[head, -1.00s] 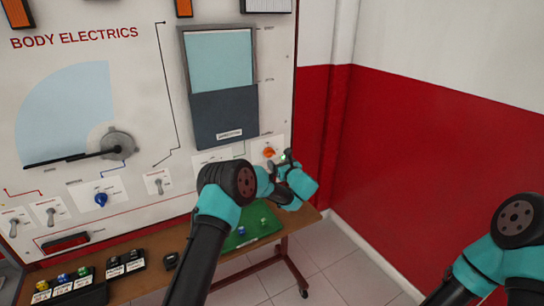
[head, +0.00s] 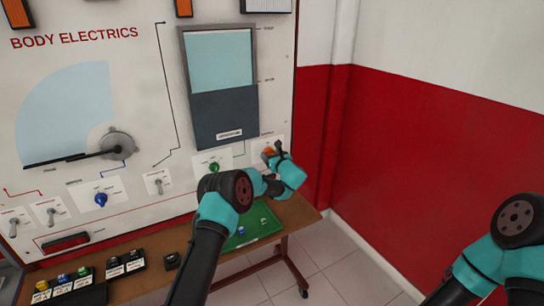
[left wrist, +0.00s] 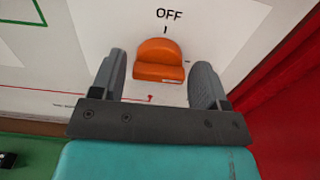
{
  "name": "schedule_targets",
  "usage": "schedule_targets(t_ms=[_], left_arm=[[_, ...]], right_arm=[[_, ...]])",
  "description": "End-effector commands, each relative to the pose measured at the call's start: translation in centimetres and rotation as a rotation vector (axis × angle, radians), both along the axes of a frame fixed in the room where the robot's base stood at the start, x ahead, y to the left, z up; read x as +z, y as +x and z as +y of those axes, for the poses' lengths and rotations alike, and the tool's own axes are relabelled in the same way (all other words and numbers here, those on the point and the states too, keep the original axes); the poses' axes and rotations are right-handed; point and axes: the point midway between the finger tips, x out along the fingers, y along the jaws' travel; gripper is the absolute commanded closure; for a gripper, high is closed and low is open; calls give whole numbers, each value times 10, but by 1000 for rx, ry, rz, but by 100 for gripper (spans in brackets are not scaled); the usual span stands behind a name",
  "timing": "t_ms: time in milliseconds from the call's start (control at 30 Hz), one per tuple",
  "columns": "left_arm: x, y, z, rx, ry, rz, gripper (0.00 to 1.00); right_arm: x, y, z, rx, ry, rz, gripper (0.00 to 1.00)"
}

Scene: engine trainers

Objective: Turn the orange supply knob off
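The orange supply knob (left wrist: 158,60) sits on the white panel, below the printed word OFF. A short tick is under that word and another is right of the knob; I cannot tell exactly where the knob points. In the left wrist view my left gripper (left wrist: 160,72) is open, with one finger on each side of the knob and visible gaps between. In the head view the knob (head: 267,153) is partly hidden behind my left gripper (head: 277,151), which is close to the panel. My right gripper is out of view; only my right arm shows.
A green knob (head: 214,167) and a blue knob (head: 101,199) are on the panel to the left, with several toggle switches. A green tray (head: 250,238) lies on the wooden bench below. A red and white wall (head: 430,130) stands at the right.

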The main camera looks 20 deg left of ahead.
Motion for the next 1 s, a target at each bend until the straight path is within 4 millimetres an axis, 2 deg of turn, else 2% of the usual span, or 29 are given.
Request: schedule_targets(t_ms=[33, 400, 733, 1000], left_arm=[[0, 0, 0, 0, 0, 0, 36], [0, 0, 0, 0, 0, 0, 70], [0, 0, 0, 0, -27, -26, 69], [0, -1, 1, 0, -121, -117, 69]], right_arm=[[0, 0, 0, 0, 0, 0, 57], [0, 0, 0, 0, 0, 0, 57], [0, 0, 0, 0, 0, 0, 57], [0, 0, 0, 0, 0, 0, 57]])
